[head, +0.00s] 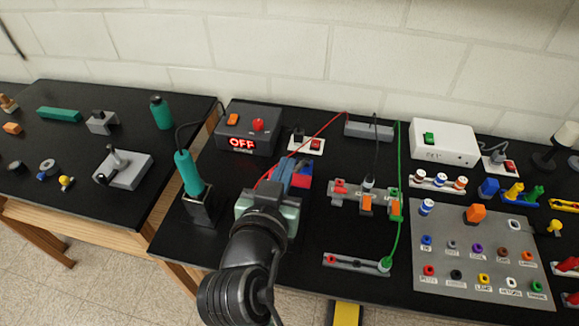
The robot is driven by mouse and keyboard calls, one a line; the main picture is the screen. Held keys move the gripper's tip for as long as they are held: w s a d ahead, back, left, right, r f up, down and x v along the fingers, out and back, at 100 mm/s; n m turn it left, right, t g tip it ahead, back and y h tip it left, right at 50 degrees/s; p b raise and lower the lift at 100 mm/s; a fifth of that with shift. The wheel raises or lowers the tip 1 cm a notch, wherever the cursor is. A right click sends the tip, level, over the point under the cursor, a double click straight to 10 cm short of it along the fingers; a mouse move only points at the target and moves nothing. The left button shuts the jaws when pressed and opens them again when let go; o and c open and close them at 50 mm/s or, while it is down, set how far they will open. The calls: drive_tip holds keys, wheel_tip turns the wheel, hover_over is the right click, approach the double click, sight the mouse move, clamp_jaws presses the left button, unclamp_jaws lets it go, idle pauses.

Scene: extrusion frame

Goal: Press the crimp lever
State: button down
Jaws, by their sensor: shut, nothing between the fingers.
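My gripper (270,204) is over the middle bench, seen from behind, and its housing hides most of its fingers. It is shut and empty. Just beyond it is a blue part (283,174) with a red part (301,181) at its right, partly covered by my gripper. This may be the crimp tool, but I cannot make out its lever clearly. I cannot tell whether my fingers touch it. A grey block with an upright post (120,167) stands on the left bench, well apart from my gripper.
A soldering iron (187,172) stands in its dark holder close to my gripper's left. A dark box (246,130) reads OFF behind. A red wire (322,133) and a green wire (398,190) cross the bench. A grey panel with coloured jacks (455,285) lies right.

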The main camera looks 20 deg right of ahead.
drive_tip(key=p+x, duration=0.1)
drive_tip(key=x, duration=0.5)
drive_tip(key=shift+w+d+r, duration=0.1)
drive_tip(key=shift+r, duration=0.05)
drive_tip(key=shift+s+a+f+p, duration=0.2)
drive_tip(key=shift+s+f+p, duration=0.15)
drive_tip(key=shift+f, duration=0.25)
drive_tip(key=shift+s+a+f+p, duration=0.2)
drive_tip(key=shift+s+f, duration=0.15)
drive_tip(key=shift+f, duration=0.25)
drive_tip(key=shift+s+a+f, duration=0.3)
drive_tip(key=shift+s+f, duration=0.05)
drive_tip(key=shift+f, duration=0.2)
drive_tip(key=shift+f, duration=0.1)
